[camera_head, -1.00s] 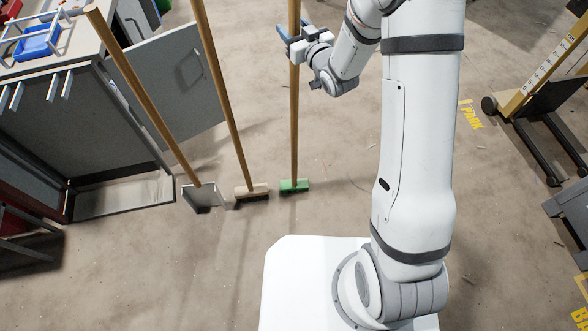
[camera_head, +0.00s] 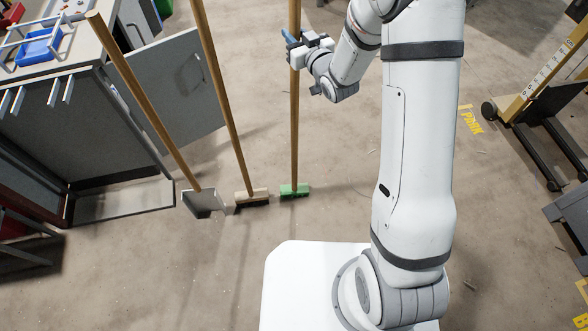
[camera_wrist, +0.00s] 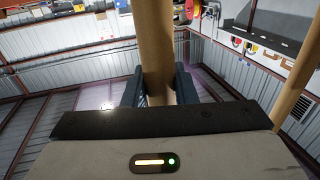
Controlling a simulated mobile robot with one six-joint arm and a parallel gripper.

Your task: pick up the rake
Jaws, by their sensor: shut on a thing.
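No toothed rake head shows; three long wooden-handled tools stand upright in the head view. The rightmost has a small green block head (camera_head: 294,190) on the floor, like a brush, and a handle (camera_head: 294,120). My gripper (camera_head: 295,42) is shut on this handle high up, near the top edge of the picture. In the wrist view the handle (camera_wrist: 154,45) runs between the two dark fingers of my gripper (camera_wrist: 158,88). The handle's top is out of the head view. The middle tool is a broom with a beige head (camera_head: 251,198); the left one is a long-handled dustpan (camera_head: 203,203).
A grey cabinet (camera_head: 75,150) with an open door (camera_head: 175,90) stands at the left, behind the dustpan. A trolley with a yellow upright (camera_head: 545,75) is at the right. Another handle (camera_wrist: 298,85) stands close on the right in the wrist view. The floor between is clear.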

